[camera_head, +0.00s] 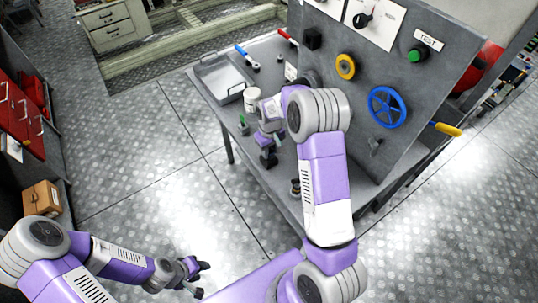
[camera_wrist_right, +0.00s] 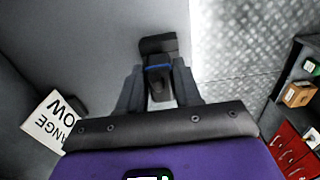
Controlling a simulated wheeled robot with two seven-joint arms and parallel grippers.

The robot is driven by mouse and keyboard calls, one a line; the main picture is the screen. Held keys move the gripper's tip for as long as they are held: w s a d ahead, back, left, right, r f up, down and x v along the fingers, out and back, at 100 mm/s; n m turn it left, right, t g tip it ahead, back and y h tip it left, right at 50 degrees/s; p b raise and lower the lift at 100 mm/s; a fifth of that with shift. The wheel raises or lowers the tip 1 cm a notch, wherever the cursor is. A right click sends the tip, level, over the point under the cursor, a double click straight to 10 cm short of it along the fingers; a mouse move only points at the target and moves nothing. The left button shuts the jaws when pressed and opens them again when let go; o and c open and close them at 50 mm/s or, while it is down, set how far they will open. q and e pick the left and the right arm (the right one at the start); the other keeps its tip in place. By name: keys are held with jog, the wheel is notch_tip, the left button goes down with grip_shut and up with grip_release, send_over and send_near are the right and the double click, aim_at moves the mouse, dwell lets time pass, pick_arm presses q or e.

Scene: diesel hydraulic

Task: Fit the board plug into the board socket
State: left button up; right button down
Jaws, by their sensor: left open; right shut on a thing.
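My right gripper (camera_head: 272,146) is low over the front left of the grey workbench, partly hidden by its own arm. In the right wrist view its two fingers (camera_wrist_right: 158,92) are shut on a dark piece with a blue band (camera_wrist_right: 158,68), which looks like the board plug. A black block (camera_wrist_right: 158,43) lies just beyond it near the bench edge; it also shows in the head view (camera_head: 268,159). I cannot tell whether this block is the board socket or whether the plug touches it. My left gripper (camera_head: 191,274) is open and empty over the floor.
On the bench are a metal tray (camera_head: 222,80), a white cup (camera_head: 252,97) and a blue-handled tool (camera_head: 247,57). The upright panel (camera_head: 440,85) behind carries a yellow ring (camera_head: 346,66), a blue wheel (camera_head: 387,106) and a green button (camera_head: 418,54).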

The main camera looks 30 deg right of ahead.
jog(key=shift+r+p, duration=0.5)
jog(key=shift+r, duration=0.45)
jog(key=shift+r+p, duration=1.3)
jog(key=shift+r, duration=0.7)
jog(key=shift+f, duration=0.1)
